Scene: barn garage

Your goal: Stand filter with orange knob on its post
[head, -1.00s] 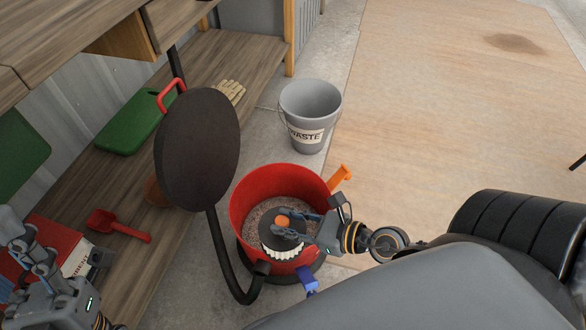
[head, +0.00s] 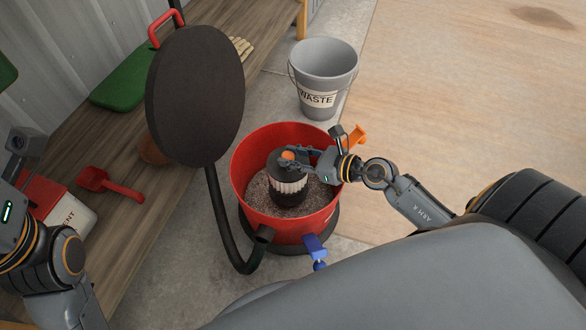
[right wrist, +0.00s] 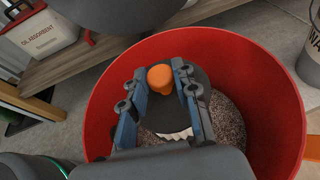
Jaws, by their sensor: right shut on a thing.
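The filter (head: 290,186) has a dark round cap, white pleats and an orange knob (head: 288,155) on top. It is upright inside the red drum (head: 240,188), above or on the grey granular contents. My right gripper (head: 291,160) is shut on the filter at its top; in the right wrist view its two fingers (right wrist: 166,92) stand on either side of the orange knob (right wrist: 160,77). The post is hidden, and I cannot tell whether the filter's foot rests on anything. My left gripper is not clearly in view; only part of my left arm shows at the left.
A black round lid (head: 195,95) stands tilted up at the drum's left, with a black hose (head: 222,220) below it. A grey WASTE bucket (head: 323,78) stands behind. Orange (head: 356,136) and blue (head: 314,246) clips are on the drum. A red scoop (head: 108,184) lies on the shelf.

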